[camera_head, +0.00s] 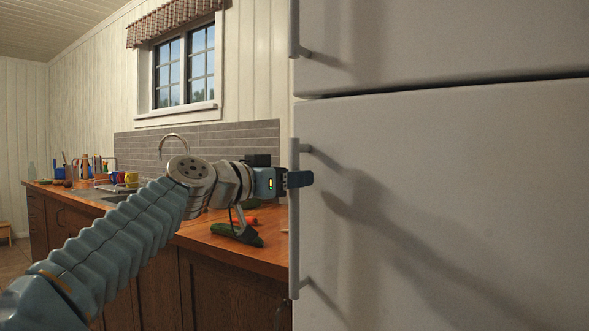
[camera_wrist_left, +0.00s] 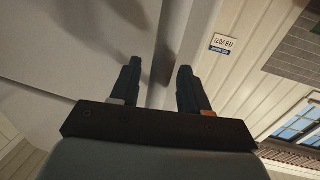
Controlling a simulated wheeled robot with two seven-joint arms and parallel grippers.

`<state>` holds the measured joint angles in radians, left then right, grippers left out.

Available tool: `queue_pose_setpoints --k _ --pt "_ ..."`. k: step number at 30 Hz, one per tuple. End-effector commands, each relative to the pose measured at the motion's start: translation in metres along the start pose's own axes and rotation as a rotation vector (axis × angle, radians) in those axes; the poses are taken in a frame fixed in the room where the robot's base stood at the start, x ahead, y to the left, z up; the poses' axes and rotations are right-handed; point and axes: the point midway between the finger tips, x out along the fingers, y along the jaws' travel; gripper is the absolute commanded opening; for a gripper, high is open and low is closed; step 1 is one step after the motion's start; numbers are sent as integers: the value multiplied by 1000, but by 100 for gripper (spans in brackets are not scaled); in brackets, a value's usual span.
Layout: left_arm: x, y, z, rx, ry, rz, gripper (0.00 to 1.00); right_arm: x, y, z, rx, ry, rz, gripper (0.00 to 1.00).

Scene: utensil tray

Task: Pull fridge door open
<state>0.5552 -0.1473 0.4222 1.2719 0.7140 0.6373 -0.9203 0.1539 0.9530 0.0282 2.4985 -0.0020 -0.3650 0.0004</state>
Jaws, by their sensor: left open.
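The white fridge's large lower door (camera_head: 450,210) fills the right of the head view and looks closed. Its long vertical handle (camera_head: 294,240) runs along the door's left edge on two short posts. My left gripper (camera_head: 299,180) is at the upper part of this handle, its dark blue fingertips overlapping the bar. In the left wrist view the two fingers (camera_wrist_left: 160,75) are spread apart, with a pale upright strip between them that looks like the handle. I cannot tell whether either finger touches it. My right gripper is not in view.
The upper fridge door (camera_head: 450,40) with its own handle (camera_head: 295,30) is above. A wooden counter (camera_head: 270,255) stands left of the fridge, with a cucumber (camera_head: 237,235), a sink and a tap (camera_head: 174,138). Several cups and utensils stand farther back.

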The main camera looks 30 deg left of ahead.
Motion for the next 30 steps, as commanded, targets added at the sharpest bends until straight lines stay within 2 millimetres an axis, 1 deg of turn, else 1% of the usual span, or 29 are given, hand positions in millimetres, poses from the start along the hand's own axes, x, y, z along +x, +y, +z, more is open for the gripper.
queue_pose_setpoints --k 3,11,12,14,15,20,21,30 --pt "7 0 -1 0 0 0 46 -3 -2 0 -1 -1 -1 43" --pt "9 0 1 0 0 -1 46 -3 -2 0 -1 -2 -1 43" --pt "9 0 0 0 0 -1 43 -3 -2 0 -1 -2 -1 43" --pt "9 0 0 0 0 -1 33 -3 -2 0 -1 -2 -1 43" --pt "9 0 0 0 0 -1 27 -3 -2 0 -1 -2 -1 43" --pt "9 0 0 0 1 -1 3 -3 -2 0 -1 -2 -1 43" --pt "9 0 0 0 1 -1 0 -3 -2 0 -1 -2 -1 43" --pt "6 0 0 1 1 -4 0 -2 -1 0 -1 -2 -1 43"
